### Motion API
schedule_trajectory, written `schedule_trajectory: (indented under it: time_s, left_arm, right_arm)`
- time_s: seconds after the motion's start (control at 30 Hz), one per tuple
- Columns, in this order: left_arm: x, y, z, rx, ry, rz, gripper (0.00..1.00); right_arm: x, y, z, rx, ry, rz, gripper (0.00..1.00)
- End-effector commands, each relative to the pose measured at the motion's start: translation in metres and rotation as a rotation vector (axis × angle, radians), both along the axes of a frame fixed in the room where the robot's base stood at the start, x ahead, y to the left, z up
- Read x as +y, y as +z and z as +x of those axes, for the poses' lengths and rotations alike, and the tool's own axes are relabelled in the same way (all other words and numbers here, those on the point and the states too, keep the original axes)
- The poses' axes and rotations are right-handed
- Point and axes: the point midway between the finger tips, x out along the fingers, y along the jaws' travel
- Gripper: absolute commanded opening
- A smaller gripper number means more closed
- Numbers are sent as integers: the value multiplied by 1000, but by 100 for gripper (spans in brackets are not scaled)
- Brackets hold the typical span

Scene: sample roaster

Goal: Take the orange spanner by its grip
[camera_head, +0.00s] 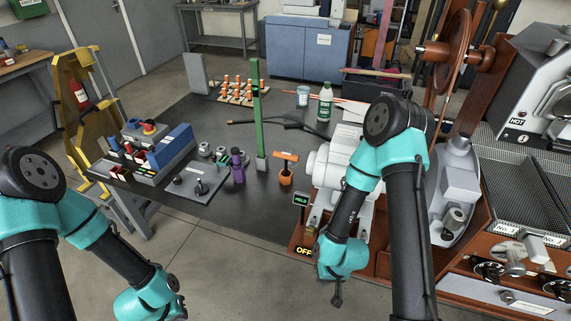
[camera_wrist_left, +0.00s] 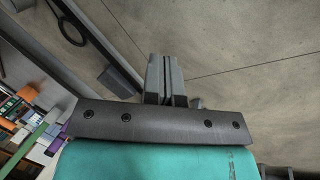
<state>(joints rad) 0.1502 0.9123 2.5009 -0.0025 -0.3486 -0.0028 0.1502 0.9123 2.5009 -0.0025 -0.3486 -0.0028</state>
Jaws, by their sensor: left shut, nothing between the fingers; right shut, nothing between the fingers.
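A T-shaped orange tool (camera_head: 287,157), which looks like the orange spanner, stands upright near the table's front edge in the head view. Its orange crossbar is on top, with a dark stem and an orange lower part (camera_head: 286,176); I cannot tell whether that part is a grip or a holder. My left gripper (camera_head: 180,302) is low at the bottom left, beyond the table's front edge and well away from the tool. Its fingers (camera_wrist_left: 165,79) are together and empty in the left wrist view. My right gripper (camera_head: 337,292) hangs shut and empty in front of the table, below and right of the tool.
A purple-topped item (camera_head: 237,165) and a green post (camera_head: 258,120) stand left of the tool. A white machine (camera_head: 325,168) stands close on its right. A grey tray (camera_head: 190,181) and a blue box (camera_head: 171,146) are further left. Open floor lies before the table.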

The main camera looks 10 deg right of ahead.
Motion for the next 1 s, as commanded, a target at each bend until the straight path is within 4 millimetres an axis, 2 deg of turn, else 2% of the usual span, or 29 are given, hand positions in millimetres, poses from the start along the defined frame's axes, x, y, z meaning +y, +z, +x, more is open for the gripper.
schedule_trajectory:
  time_s: [0.07,0.67,0.9,1.0]
  left_arm:
    - [0,0,0,0,0,0,2]
    - [0,0,0,0,0,0,59]
    - [0,0,1,-1,-2,0,60]
    - [3,0,7,-8,-14,1,60]
  right_arm:
    - [0,0,0,0,0,0,0]
    - [0,0,0,0,0,0,0]
    - [0,0,0,0,0,0,0]
    - [0,0,0,0,0,0,0]
